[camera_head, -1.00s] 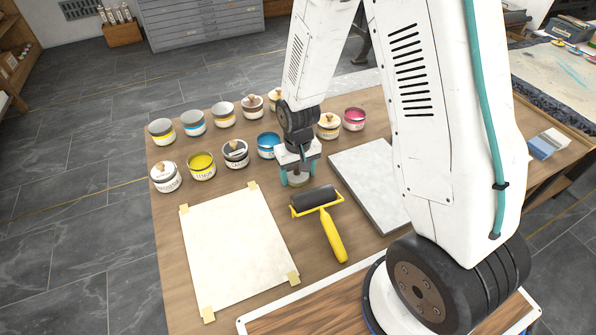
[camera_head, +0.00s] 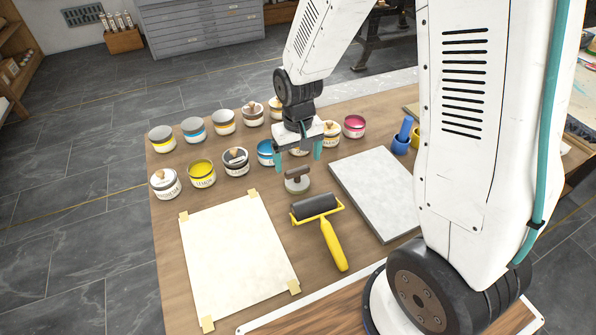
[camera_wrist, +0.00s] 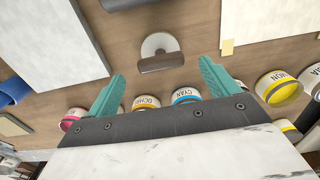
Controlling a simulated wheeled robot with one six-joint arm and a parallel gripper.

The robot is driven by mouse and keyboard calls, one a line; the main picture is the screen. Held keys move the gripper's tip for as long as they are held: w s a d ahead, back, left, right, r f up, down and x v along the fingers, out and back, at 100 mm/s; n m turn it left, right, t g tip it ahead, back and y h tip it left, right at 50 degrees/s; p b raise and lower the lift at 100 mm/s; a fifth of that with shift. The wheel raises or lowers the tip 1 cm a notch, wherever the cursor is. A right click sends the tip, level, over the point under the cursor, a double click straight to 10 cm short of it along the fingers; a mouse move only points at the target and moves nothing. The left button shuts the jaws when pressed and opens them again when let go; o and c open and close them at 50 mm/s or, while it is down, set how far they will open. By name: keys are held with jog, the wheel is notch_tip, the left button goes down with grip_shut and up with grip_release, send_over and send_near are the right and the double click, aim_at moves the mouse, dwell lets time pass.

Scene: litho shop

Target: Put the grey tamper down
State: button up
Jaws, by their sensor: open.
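The grey tamper (camera_head: 297,182), a round pale base with a dark brown handle, stands upright on the brown table, between the ink tins and the roller. It also shows in the wrist view (camera_wrist: 158,58), beyond the fingertips. My gripper (camera_head: 298,156), with teal fingers, is open and empty, raised above and behind the tamper and apart from it. In the wrist view my two fingers (camera_wrist: 162,80) are spread wide with nothing between them.
Ink tins stand in rows behind, including a yellow one (camera_head: 202,174) and a magenta one (camera_head: 354,126). A yellow-handled roller (camera_head: 331,240) lies just in front of the tamper. A taped paper sheet (camera_head: 235,255) lies left, a grey stone slab (camera_head: 378,190) right.

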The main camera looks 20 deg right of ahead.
aim_at(298, 171)
jog(key=shift+r, duration=1.85)
jog(key=s+d+r+t, duration=0.1)
jog(key=s+d+r, duration=0.2)
jog(key=s+r, duration=1.6)
jog(key=s, duration=0.4)
jog(key=shift+r, duration=0.15)
jog(key=shift+o, duration=0.4)
jog(key=shift+w, duration=0.1)
